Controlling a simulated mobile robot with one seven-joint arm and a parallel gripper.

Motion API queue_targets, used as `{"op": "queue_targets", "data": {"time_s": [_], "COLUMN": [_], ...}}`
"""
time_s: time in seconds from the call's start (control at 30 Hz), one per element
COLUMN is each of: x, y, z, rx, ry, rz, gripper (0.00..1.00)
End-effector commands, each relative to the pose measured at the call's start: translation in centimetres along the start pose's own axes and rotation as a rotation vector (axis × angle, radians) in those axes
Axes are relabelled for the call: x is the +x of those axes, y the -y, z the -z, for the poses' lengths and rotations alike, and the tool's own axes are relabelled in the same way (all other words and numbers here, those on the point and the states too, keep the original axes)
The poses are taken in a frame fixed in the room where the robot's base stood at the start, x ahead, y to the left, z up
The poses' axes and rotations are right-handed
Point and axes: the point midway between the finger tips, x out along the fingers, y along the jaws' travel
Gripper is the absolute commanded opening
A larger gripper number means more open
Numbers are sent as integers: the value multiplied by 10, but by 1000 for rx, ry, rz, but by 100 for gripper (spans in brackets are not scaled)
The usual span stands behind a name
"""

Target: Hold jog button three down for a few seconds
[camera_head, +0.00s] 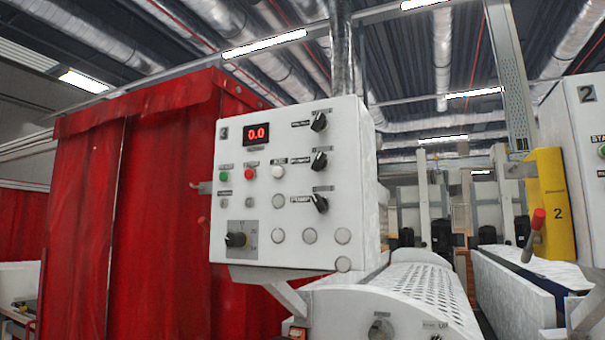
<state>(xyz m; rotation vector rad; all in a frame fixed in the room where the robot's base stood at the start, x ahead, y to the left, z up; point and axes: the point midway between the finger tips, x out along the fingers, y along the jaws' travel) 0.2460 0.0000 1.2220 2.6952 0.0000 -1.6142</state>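A white control box (295,190) hangs in the middle of the view, with a small dark plate at its upper left that seems to read 3. Below its red "0.0" display (256,134) are a green button (224,176), a red button (250,174) and a white button (278,171). The label over the white button is too small to read surely, so I cannot tell if it is the jog button. No finger touches any button. My gripper is not in view.
Black rotary knobs (319,121) line the box's right side, and another knob (236,239) sits lower left. A red curtain (140,200) stands behind at left. A perforated white roller cover (425,285) lies below right. A second box (585,120) stands at far right.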

Motion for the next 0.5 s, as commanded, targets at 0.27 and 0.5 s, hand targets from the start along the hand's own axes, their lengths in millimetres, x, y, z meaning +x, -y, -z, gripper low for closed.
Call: {"op": "queue_targets", "data": {"time_s": [0.27,0.5], "x": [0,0], "y": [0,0], "z": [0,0], "rx": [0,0], "ry": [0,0], "rz": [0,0], "gripper": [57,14]}}
